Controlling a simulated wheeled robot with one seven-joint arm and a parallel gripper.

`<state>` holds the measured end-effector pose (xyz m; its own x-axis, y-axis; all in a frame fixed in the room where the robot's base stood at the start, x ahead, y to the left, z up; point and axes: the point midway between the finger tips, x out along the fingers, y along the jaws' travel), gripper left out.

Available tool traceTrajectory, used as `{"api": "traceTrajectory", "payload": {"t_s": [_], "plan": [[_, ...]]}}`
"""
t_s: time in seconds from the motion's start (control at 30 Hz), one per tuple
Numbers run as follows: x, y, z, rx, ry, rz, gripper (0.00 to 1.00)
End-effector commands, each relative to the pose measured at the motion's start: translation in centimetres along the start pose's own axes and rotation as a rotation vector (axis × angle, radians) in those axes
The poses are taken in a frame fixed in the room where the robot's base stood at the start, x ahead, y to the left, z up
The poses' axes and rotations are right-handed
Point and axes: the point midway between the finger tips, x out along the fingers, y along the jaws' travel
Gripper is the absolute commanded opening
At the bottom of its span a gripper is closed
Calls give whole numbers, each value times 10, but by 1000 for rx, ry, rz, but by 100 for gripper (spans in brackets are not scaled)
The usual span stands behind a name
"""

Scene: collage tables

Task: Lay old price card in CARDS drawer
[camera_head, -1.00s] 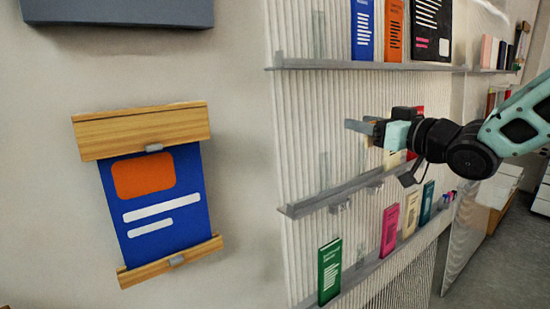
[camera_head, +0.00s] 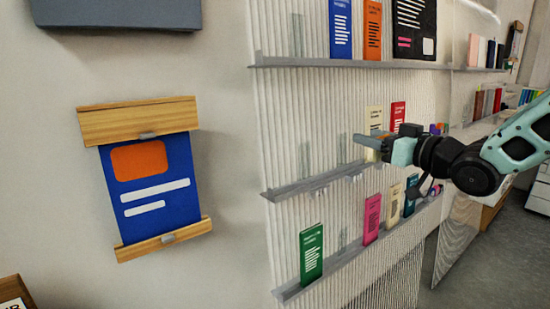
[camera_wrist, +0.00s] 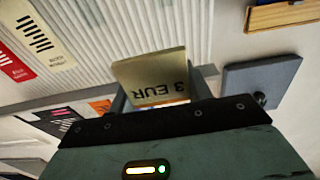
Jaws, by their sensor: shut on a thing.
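The price card (camera_wrist: 152,80), a yellowish card printed "3 EUR", shows upside down in the wrist view. My gripper (camera_wrist: 160,98) is shut on it, and the card stands out beyond the fingers. In the head view my gripper (camera_head: 368,138) is in front of the middle shelf, near a cream book. The card cannot be made out there. No drawer marked CARDS can be identified. A wooden piece with a partly cut-off white label (camera_head: 12,302) shows at the lower left corner.
A ribbed wall carries an upper shelf (camera_head: 350,65), a middle shelf (camera_head: 300,187) and a lower shelf (camera_head: 340,255) with several books. A blue poster (camera_head: 150,190) in wooden bars hangs left. A grey box (camera_head: 115,12) is above it.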

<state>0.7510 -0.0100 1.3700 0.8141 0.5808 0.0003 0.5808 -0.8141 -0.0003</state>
Motion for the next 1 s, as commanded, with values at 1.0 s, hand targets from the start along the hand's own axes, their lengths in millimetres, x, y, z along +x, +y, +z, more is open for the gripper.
{"api": "traceTrajectory", "payload": {"t_s": [1.0], "plan": [[-103,76,324,14,-2,241,28]]}}
